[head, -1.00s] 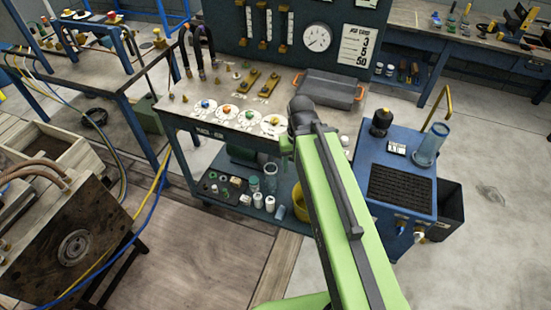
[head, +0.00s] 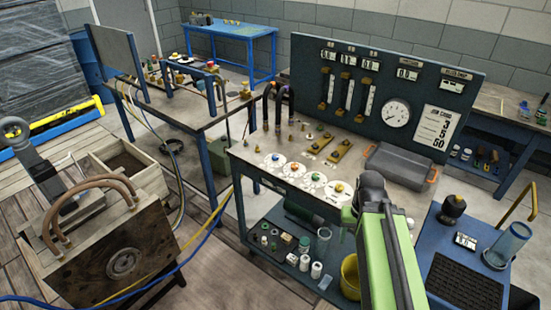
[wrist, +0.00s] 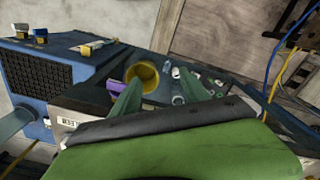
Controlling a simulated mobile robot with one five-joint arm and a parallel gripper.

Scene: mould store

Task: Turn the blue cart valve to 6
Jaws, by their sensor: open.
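The blue valve (head: 276,158) looks like the leftmost small knob in a row of knobs on white dials on the cart top (head: 300,147). The dial numbers are too small to read. In the wrist view my gripper (wrist: 172,90) has its two green fingers apart, with nothing held between them. In the head view my arm's end is right of the dials, apart from the blue knob, and its fingers are hidden.
A panel (head: 385,85) with gauges and a job card stands behind the cart top. A grey case (head: 401,165) lies at right. A blue unit (head: 455,250) stands beside the cart. The lower shelf holds several jars and a yellow bucket (head: 350,277). A wooden crate (head: 128,165) is left.

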